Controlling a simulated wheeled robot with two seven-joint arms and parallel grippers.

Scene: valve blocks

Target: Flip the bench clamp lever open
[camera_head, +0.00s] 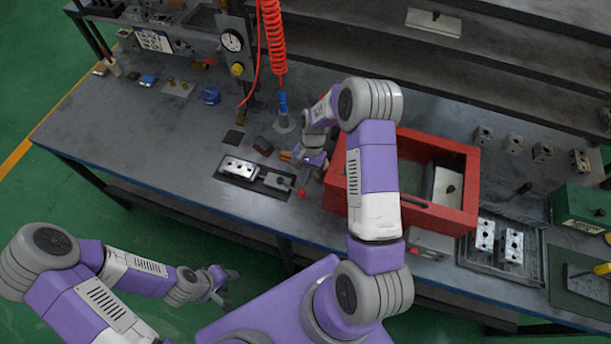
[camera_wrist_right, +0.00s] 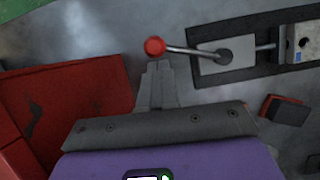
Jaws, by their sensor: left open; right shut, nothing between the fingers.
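The bench clamp (camera_head: 277,182) is a grey block on a dark base plate, with a thin lever ending in a red knob (camera_head: 302,192). In the right wrist view the clamp (camera_wrist_right: 215,57) shows its lever lying to the left, with the red knob (camera_wrist_right: 154,46) at its end. A metal valve block (camera_wrist_right: 300,45) sits at the clamp's other end. My right gripper (camera_wrist_right: 158,66) is shut and empty, its tips close to the knob; I cannot tell whether they touch. My left gripper (camera_head: 226,284) is open, in front of the bench, away from the clamp.
A red crate (camera_head: 458,217) stands right of the clamp and also shows in the wrist view (camera_wrist_right: 70,100). A small red and black block (camera_wrist_right: 283,110) lies nearby. A red coiled hose (camera_head: 272,40) hangs behind.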

